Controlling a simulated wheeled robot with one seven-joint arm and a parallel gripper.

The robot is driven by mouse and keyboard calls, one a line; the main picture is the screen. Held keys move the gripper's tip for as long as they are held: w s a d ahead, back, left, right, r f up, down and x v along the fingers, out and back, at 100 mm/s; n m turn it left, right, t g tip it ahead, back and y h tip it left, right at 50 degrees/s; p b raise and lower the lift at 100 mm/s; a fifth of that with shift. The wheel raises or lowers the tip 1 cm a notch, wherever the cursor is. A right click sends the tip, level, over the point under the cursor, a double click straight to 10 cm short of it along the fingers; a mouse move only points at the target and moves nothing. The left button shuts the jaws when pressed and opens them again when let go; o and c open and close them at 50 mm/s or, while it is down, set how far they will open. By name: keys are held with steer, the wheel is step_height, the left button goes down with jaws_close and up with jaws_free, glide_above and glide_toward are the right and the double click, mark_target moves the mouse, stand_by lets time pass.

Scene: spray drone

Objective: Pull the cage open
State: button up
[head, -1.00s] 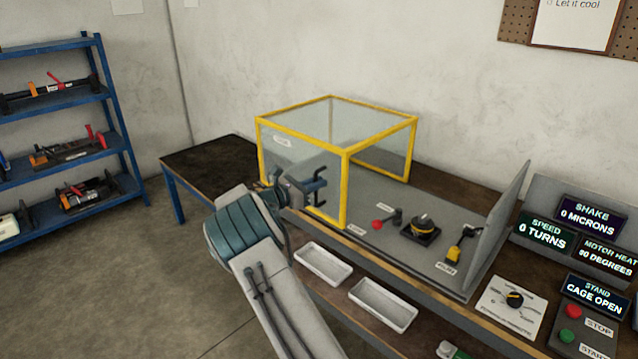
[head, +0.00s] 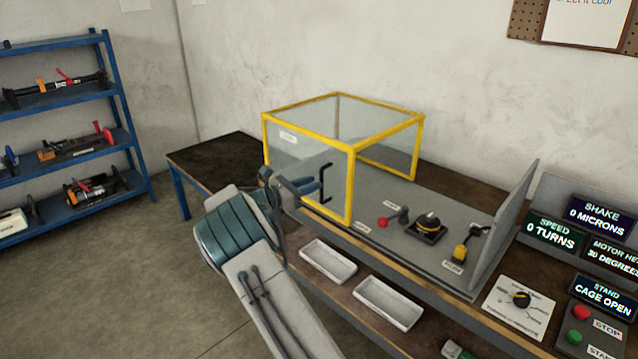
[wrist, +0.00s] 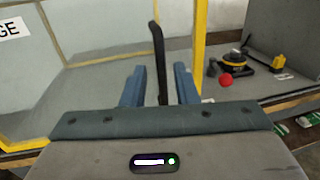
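The cage (head: 350,180), a clear box with a yellow frame, stands on the left part of the grey stand on the bench. The motor (head: 428,224) and the red knob (head: 383,222) are uncovered to its right. The display (head: 603,294) reads "STAND CAGE OPEN". The black handle (head: 324,184) is on the cage's front panel. My gripper (head: 312,186) is just left of the handle in the head view. In the wrist view its blue fingers (wrist: 160,75) are apart, with the handle (wrist: 157,50) in the gap, touching neither finger.
Two white trays (head: 388,303) sit below the stand's front edge. An upright grey panel (head: 505,225) closes the stand's right end. A blue shelf (head: 75,125) stands at left.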

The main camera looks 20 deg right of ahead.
steer(key=b+v, duration=0.1)
steer(key=v, duration=0.8)
steer(key=shift+a, duration=0.3)
steer(key=s+d+r+m+g+y, duration=0.1)
steer(key=s+d+m+g+y, duration=0.1)
steer(key=s+d+m+y, duration=0.45)
steer(key=s+d+m+g+y, duration=0.2)
steer(key=s+m+g, duration=0.1)
steer(key=s, duration=0.7)
steer(key=s+a+m+t+y, duration=0.1)
steer(key=s+a+m+y, duration=0.1)
steer(key=s, duration=0.6)
steer(key=s+a+m+t+y, duration=0.1)
steer(key=s+a+m+y, duration=0.2)
steer(key=s+m, duration=0.3)
steer(key=s+a+m+y, duration=0.2)
steer(key=s+m+y, duration=0.2)
steer(key=s, duration=0.6)
steer(key=shift+s+a+t, duration=0.25)
steer(key=shift+t, duration=0.15)
steer(key=shift+f, duration=0.1)
